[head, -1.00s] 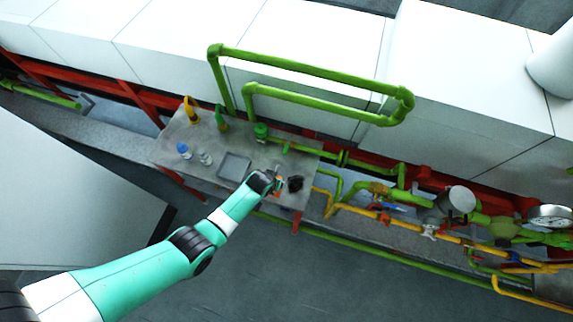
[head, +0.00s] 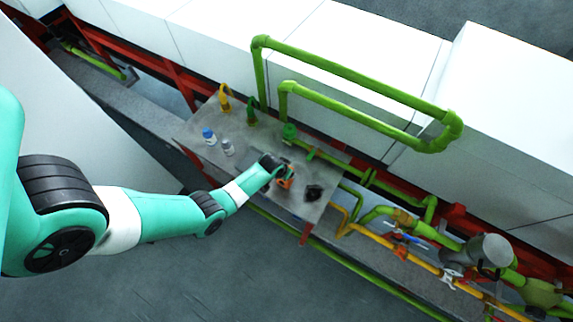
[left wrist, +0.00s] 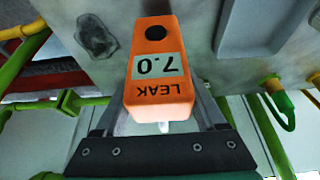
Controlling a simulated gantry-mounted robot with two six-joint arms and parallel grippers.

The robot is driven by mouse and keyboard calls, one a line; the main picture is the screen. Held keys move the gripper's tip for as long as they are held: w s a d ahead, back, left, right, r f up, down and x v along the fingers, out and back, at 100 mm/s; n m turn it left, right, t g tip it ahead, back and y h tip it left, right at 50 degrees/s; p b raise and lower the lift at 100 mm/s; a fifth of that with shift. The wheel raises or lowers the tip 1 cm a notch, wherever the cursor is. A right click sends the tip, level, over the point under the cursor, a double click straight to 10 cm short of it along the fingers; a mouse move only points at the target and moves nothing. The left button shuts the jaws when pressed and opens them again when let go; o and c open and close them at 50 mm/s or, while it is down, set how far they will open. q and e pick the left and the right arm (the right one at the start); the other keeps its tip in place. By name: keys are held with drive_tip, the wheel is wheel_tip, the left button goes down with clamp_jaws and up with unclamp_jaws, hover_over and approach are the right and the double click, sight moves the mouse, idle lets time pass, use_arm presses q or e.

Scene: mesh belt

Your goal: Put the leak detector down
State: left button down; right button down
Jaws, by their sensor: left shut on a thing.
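The leak detector (left wrist: 158,68) is an orange box with a black round spot and a pale display reading 7.0 above the word LEAK, upside down in the left wrist view. My left gripper (left wrist: 160,108) is shut on it, with a finger along each side. In the head view, the orange detector (head: 287,180) shows at the tip of my left arm, over the right half of the grey table (head: 240,160). I cannot tell whether it touches the table top. My right gripper is not in view.
A blue-capped bottle (head: 209,137) and a white-capped bottle (head: 228,147) stand to the left. A yellow hook (head: 225,98) and green fittings (head: 289,132) line the back. A dark lump (head: 315,192) lies to the right. A tray (left wrist: 252,25) edge shows in the wrist view.

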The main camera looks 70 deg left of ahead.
use_arm(q)
drive_tip(key=shift+f+b, duration=0.3)
drive_tip(key=shift+b, duration=0.05)
drive_tip(key=f+b, duration=0.1)
drive_tip(key=a+f+b, duration=0.1)
drive_tip(key=f+b, duration=0.1)
drive_tip(key=shift+w, duration=0.1)
drive_tip(key=shift+d+f+b, duration=0.2)
drive_tip(key=shift+f+b, duration=0.1)
drive_tip(key=shift+f, duration=0.05)
drive_tip(key=shift+r, duration=0.25)
drive_tip(key=shift+f, duration=0.2)
unclamp_jaws()
